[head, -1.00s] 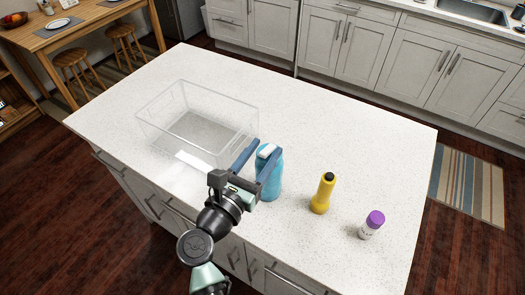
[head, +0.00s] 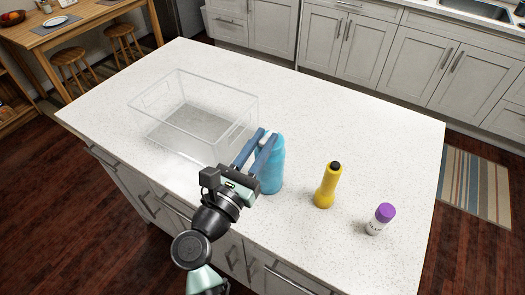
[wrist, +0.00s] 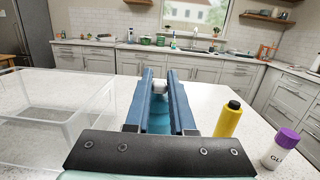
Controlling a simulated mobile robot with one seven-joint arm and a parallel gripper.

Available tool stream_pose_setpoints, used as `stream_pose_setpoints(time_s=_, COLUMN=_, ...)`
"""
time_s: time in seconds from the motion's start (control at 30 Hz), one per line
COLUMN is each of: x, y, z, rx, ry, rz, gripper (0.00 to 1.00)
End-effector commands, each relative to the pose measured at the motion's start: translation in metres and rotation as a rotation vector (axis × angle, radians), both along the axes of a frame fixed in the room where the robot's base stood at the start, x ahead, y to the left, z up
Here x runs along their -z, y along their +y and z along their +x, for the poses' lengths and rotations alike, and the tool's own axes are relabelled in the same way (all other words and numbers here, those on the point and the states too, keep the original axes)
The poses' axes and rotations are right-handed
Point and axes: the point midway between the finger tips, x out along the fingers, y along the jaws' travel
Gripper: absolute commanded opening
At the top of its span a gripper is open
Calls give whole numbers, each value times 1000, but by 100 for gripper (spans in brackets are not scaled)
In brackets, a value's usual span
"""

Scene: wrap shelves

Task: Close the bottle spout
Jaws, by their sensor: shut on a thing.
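The blue bottle (head: 271,176) stands upright on the white speckled counter. Its white spout (head: 267,135) is at the top, partly hidden by my fingers. My gripper (head: 265,138) reaches over the bottle from the front left, with its blue fingers close together on either side of the white spout. The wrist view shows the spout (wrist: 160,87) between the fingertips (wrist: 160,78), with the bottle (wrist: 160,120) below. The gripper is shut on the spout. Whether the spout is up or folded down is hidden by the fingers.
A clear empty bin (head: 190,141) stands left of the bottle, close to my gripper. A yellow flashlight-like bottle (head: 326,188) and a white glue bottle with a purple cap (head: 379,220) stand to the right. The counter behind is clear.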

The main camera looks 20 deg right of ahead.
Motion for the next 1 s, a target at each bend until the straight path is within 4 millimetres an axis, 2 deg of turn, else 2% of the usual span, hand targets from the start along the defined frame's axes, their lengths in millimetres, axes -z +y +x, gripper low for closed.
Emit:
stream_pose_setpoints(time_s=0.03, x=9, y=0, z=0, rx=0, ry=-13, rz=-12, gripper=0)
stream_pose_setpoints(time_s=0.6, x=18, y=2, z=-1, rx=-1, ry=-136, rz=-153, gripper=0)
stream_pose_setpoints(time_s=1.0, x=15, y=3, z=-2, rx=0, ry=-181, rz=-211, gripper=0)
